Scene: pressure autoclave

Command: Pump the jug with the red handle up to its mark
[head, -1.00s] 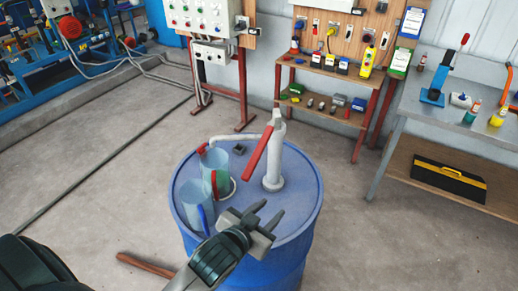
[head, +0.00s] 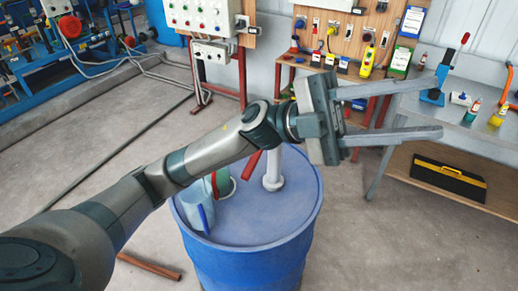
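The blue drum (head: 265,225) stands in the middle. On its top, the jug with the red handle (head: 223,179) is mostly hidden behind my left arm; part of its red handle and greenish side show. A second jug with a blue handle (head: 190,208) stands in front of it. The pale hand pump (head: 274,172) rises from the drum top, its upper part and spout hidden by my arm. The lower end of its red lever (head: 251,165) shows. My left gripper (head: 432,107) is open and empty, raised close to the camera, fingers pointing right. My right gripper is out of view.
A grey workbench (head: 425,120) with bottles stands at the right, a black and yellow toolbox (head: 449,180) on its lower shelf. A tool board and control panel (head: 205,15) are at the back.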

